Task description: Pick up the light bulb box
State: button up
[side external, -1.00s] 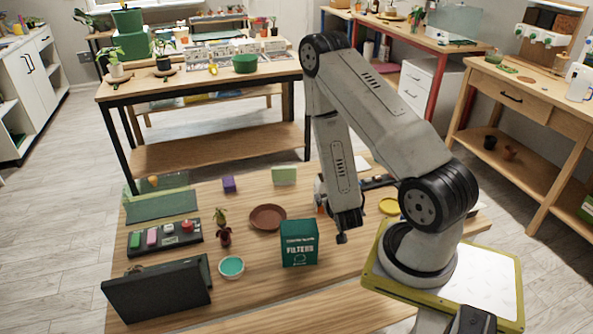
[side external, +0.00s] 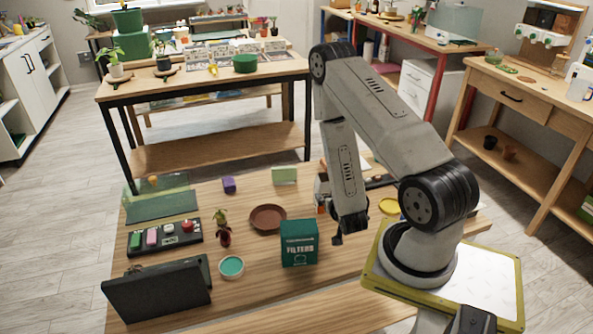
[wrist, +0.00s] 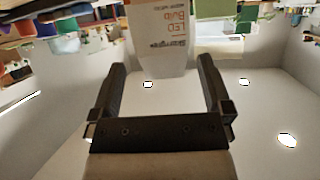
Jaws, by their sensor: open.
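The light bulb box (wrist: 160,35) is white with orange "LED Bulb" lettering, upside down in the wrist view at top centre. My gripper (wrist: 162,66) is open, with one dark finger on each side of the box's near end. Gaps show between the fingers and the box; I see no contact. In the side view a narrow white and orange strip, apparently the box (side external: 321,190), shows at the left edge of my forearm.
A green filters box (side external: 299,243) stands on the wooden table, left of my wrist. A brown saucer (side external: 267,218), a teal-filled bowl (side external: 231,267) and a small potted plant (side external: 223,230) are further left. A yellow round lid (side external: 390,206) lies near my base.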

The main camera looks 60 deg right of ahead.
aim_at(328, 192)
jog(key=shift+f+x, duration=0.1)
jog(key=shift+x, duration=1.2)
jog(key=shift+f+x, duration=0.15)
jog(key=shift+x, duration=1.15)
jog(key=shift+a, duration=0.1)
jog(key=c, duration=0.9)
jog(key=shift+r, duration=0.2)
jog(key=shift+r, duration=4.8)
